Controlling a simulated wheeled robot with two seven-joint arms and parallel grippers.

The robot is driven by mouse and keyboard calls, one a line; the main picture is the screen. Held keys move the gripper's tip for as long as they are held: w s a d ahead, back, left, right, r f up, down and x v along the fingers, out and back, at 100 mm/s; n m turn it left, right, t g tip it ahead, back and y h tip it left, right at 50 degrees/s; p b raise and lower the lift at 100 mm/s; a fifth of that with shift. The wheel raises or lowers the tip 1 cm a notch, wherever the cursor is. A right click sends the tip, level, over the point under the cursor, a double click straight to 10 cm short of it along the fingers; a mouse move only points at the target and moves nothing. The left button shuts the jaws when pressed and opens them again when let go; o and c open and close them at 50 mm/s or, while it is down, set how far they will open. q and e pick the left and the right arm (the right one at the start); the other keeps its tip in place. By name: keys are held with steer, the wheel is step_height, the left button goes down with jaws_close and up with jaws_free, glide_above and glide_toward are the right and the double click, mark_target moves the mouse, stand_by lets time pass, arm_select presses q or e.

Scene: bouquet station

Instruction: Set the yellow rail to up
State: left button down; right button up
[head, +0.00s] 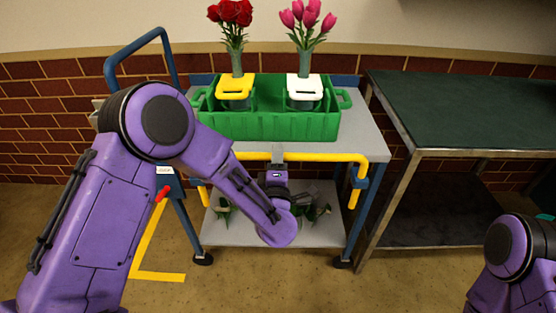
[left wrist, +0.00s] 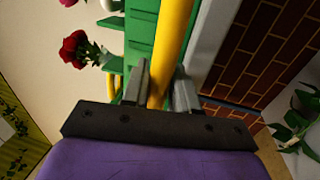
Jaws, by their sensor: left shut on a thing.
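The yellow rail (head: 325,157) runs along the front edge of the cart's grey top and bends down at both ends into blue brackets. It stands level with the cart top in the head view. My left gripper (head: 277,157) is shut on the rail near its middle. In the left wrist view the yellow rail (left wrist: 173,45) passes between the two grey fingers of my left gripper (left wrist: 160,88). My right arm shows at the lower right of the head view, but its gripper is out of the picture.
A green crate (head: 270,126) on the cart (head: 368,145) holds two vases, with red roses (head: 232,14) and pink tulips (head: 307,18), under yellow and white clamps. Leafy stems lie on the lower shelf (head: 270,236). A dark green table (head: 465,110) stands at right.

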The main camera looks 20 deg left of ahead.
arm_select(q)
step_height(320, 180, up, 10)
steer(key=p, duration=0.4)
steer(key=shift+f, duration=0.1)
steer(key=shift+w, duration=0.1)
arm_select(e)
step_height(320, 180, up, 6)
arm_select(q)
steer(key=c, duration=1)
jaws_free()
steer(key=shift+s+d+f, duration=0.15)
steer(key=shift+s+f, duration=0.05)
steer(key=shift+s, duration=0.3)
steer(key=b+v, duration=0.1)
steer(key=v, duration=0.8)
steer(key=shift+s, duration=0.35)
arm_select(e)
steer(key=shift+f, duration=0.75)
arm_select(q)
steer(key=shift+d, duration=0.1)
